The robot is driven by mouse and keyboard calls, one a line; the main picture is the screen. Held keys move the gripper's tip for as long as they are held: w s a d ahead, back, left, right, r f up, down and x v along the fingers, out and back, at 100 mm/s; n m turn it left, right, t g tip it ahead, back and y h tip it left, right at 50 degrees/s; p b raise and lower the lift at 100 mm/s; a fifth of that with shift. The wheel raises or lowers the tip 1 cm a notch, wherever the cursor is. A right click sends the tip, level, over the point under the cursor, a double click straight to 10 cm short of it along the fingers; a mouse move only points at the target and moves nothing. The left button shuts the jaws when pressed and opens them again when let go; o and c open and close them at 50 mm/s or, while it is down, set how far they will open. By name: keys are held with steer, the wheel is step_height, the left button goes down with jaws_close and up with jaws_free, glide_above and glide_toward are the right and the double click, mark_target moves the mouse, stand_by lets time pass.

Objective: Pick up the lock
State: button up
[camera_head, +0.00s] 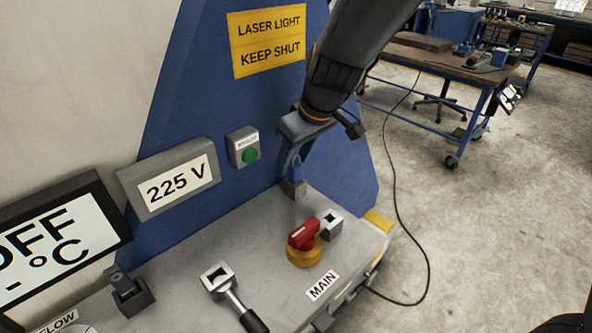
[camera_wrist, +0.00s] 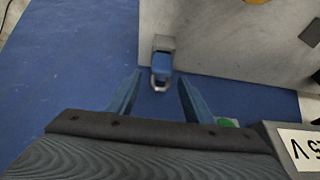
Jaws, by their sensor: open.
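The lock (camera_wrist: 162,63) has a blue body and a metal shackle, and sits against a small grey block (camera_wrist: 164,43) at the edge of the grey panel. In the head view the lock (camera_head: 297,171) is small and partly hidden by my gripper. My gripper (camera_head: 294,163) reaches down from above beside the blue wall, with its fingers around or just above the lock. In the wrist view my gripper (camera_wrist: 160,80) is open, with one finger left and one right of the lock. I see no finger touching it.
A red rotary switch (camera_head: 304,234) on a yellow base stands close in front, next to a grey square socket (camera_head: 329,224). A green button box (camera_head: 243,147) and a 225 V display (camera_head: 168,178) are to the left. A lever (camera_head: 233,297) stands nearer me.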

steer(key=shift+x, duration=1.4)
jaws_close()
step_height(320, 180, up, 19)
steer(key=s+p, duration=0.2)
steer(key=p, duration=0.6)
steer(key=shift+s, duration=0.3)
